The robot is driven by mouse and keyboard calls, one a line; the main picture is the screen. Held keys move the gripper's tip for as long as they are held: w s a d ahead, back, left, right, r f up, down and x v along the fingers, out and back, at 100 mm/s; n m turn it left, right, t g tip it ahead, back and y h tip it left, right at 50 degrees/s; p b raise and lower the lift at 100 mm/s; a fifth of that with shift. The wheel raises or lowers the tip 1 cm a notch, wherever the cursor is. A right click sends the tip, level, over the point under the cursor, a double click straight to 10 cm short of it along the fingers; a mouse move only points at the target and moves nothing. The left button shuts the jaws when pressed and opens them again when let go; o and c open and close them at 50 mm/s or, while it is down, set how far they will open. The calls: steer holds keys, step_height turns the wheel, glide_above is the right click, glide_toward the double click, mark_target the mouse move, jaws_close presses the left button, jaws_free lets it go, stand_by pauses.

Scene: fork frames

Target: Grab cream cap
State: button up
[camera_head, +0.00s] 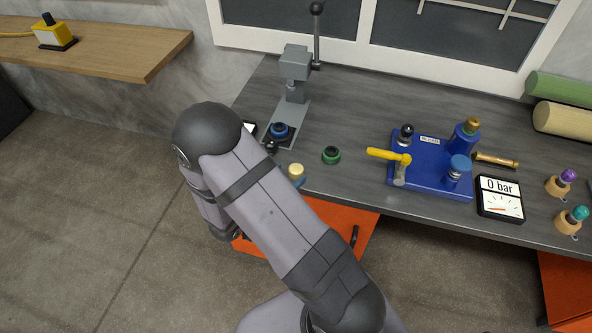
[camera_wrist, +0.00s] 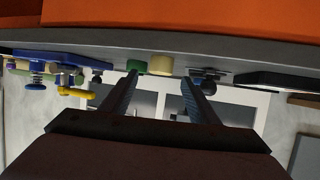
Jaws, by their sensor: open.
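The cream cap (camera_head: 296,170) is a small short cylinder standing near the front edge of the grey worktop, left of a green ring-like part. In the wrist view the cream cap (camera_wrist: 160,65) shows between the tips of my fingers, ahead of them. My gripper (camera_wrist: 159,84) is open, with nothing between its fingers. It does not appear to touch the cap.
The green part (camera_head: 331,155) stands close to the cap. A grey lever press (camera_head: 295,75) with a blue part (camera_head: 280,131) is behind left. A blue fixture (camera_head: 425,170) with a yellow handle and a gauge (camera_head: 500,198) are to the right. An orange drawer (camera_head: 340,225) is below.

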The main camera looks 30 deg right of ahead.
mark_target(294, 171)
steer(key=shift+p+x, duration=0.7)
steer(key=shift+x, duration=2.35)
steer(key=shift+a+f, duration=0.1)
steer(key=shift+f, duration=0.05)
steer(key=c, duration=1.1)
